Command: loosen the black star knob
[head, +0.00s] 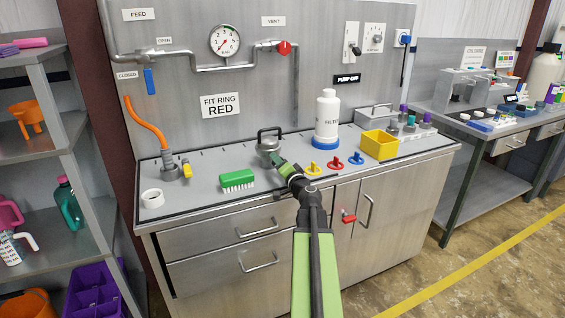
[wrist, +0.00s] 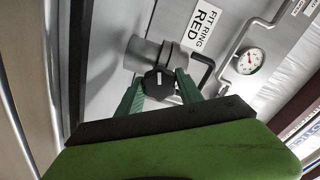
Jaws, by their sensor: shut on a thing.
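The wrist view shows the pot's grey body (wrist: 141,55) behind the knob. In the head view the pot (head: 265,146) stands on the bench, and the knob is hidden behind my gripper (head: 277,161). In the wrist view my gripper (wrist: 160,83) has its green fingers on either side of the knob, shut on it. The knob has a small white mark on its face.
A green brush (head: 237,181) lies left of my gripper. Red, yellow and blue rings, including the red one (head: 333,163), lie to the right. A white filter bottle (head: 327,115) and yellow bin (head: 380,145) stand behind them. A sign reads FIT RING RED (head: 220,105).

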